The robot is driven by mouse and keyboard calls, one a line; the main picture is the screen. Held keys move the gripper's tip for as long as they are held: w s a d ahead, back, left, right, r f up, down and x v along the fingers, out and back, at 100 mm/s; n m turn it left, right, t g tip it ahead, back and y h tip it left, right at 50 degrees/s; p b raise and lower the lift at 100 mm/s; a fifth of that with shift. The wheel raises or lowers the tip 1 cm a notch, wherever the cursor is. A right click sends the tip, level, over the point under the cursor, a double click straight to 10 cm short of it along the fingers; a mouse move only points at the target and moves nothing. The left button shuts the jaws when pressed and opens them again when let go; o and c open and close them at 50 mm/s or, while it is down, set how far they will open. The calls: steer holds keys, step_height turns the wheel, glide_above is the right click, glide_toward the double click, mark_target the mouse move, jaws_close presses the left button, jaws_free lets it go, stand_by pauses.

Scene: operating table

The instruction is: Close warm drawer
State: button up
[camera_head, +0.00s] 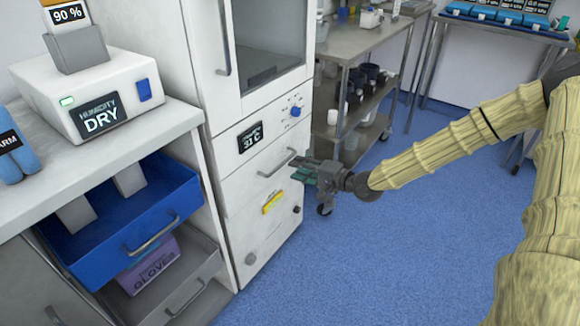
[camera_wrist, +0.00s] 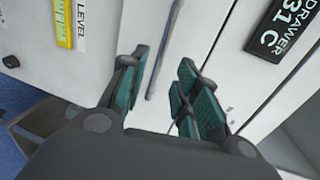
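The warm drawer (camera_head: 250,172) is a white front in the tall white cabinet, below a dark display reading 31 C (camera_head: 250,137). The display also shows in the wrist view (camera_wrist: 282,28). The drawer front looks nearly flush with the cabinet; I cannot tell whether a small gap is left. Its bar handle (camera_head: 277,164) runs between my fingers' directions in the wrist view (camera_wrist: 164,50). My gripper (camera_head: 301,171) is open and empty, just in front of the drawer front near the handle's right end. In the wrist view, its two green-padded fingers (camera_wrist: 163,66) are apart. Contact is unclear.
A blue drawer (camera_head: 168,198) stands open at left, above an open grey drawer (camera_head: 200,262) with a gloves box (camera_head: 148,268). A humidity device (camera_head: 105,85) sits on the counter. A steel cart (camera_head: 365,40) stands behind. Blue floor (camera_head: 370,260) is clear at right.

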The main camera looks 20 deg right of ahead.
steer(key=shift+v, duration=2.15)
steer(key=shift+f, duration=0.1)
steer(key=s+a+f+n+g+h, duration=0.2)
steer(key=s+a+f+g, duration=0.3)
steer(key=s+f, duration=0.4)
steer(key=s+a+f+n+g+h, duration=0.1)
steer(key=s+a+f+n+g, duration=0.15)
steer(key=s+a+f, duration=0.65)
steer(key=s+d+f+n+g+h, duration=0.15)
steer(key=s+f, duration=0.25)
steer(key=s, duration=0.4)
steer(key=s+d+f+n+g+h, duration=0.1)
steer(key=s+f+n+g+h, duration=0.2)
steer(key=s, duration=0.4)
steer(key=s+d+f+n+g+h, duration=0.1)
steer(key=s+f+n, duration=0.1)
steer(key=s+f, duration=0.45)
step_height(320, 180, up, 27)
steer(key=s+p, duration=0.1)
steer(key=p, duration=2.4)
